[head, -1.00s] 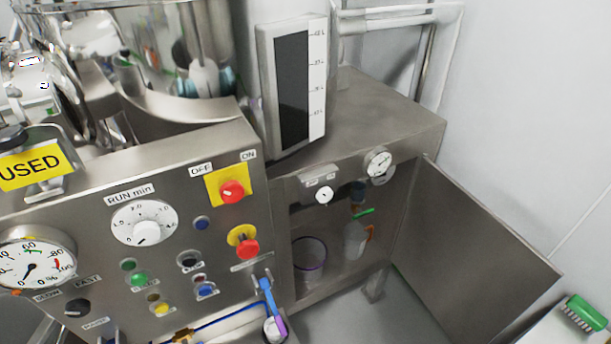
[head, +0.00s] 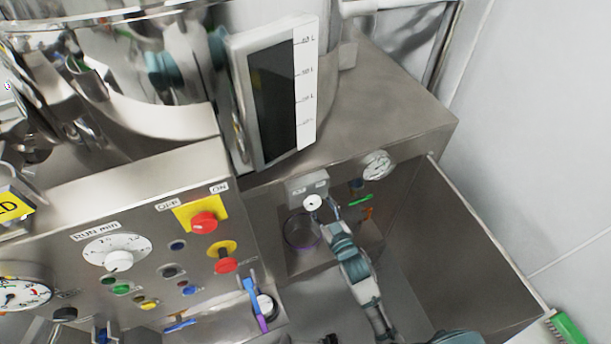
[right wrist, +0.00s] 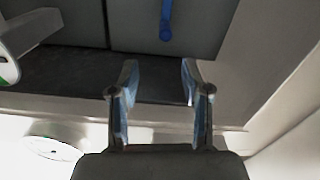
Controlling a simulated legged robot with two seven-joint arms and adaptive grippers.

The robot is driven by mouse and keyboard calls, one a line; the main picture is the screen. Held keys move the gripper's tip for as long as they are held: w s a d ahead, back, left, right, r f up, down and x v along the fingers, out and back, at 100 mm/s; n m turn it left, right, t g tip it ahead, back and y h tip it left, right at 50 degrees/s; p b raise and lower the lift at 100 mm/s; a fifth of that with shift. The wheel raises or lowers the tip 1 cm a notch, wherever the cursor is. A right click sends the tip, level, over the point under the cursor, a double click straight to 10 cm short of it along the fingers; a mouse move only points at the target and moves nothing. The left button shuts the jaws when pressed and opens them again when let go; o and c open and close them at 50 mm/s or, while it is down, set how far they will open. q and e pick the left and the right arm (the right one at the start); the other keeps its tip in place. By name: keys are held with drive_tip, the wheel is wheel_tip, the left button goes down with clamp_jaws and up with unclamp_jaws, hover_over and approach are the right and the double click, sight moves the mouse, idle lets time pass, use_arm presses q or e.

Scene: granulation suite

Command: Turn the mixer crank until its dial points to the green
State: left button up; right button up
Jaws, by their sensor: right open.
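My right gripper (head: 324,209) reaches from the lower right into the open cabinet, close to a white round knob (head: 313,202) on a small grey box. In the right wrist view (right wrist: 158,90) its two fingers are apart, with nothing between them. I cannot tell whether it touches the knob. A round dial (head: 377,165) sits right of the box, too small to read. Another dial (head: 20,294) is cut off at the left edge. I cannot tell which part is the crank. My left gripper is not in view.
The steel control panel (head: 75,210) with buttons and switches is on the left. A blue and purple handle (head: 256,303) sticks out at its lower right. The open cabinet door (head: 475,230) bounds the right side. A green brush (head: 568,328) lies at the lower right.

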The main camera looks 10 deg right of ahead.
drive_tip(key=w+a, duration=0.1)
drive_tip(key=w, duration=0.2)
drive_tip(key=w+a, duration=0.1)
drive_tip(key=w, duration=0.3)
drive_tip(key=w+a, duration=0.2)
drive_tip(key=w, duration=0.2)
drive_tip(key=shift+w+a, duration=0.1)
drive_tip(key=shift+w, duration=0.15)
drive_tip(key=shift+w+d, duration=0.3)
drive_tip(key=shift+d, duration=0.5)
drive_tip(key=shift+s, duration=0.1)
drive_tip(key=c, duration=0.6)
drive_tip(key=shift+a, duration=0.15)
clamp_jaws()
drive_tip(key=shift+a+r, duration=0.1)
drive_tip(key=shift+a, duration=0.25)
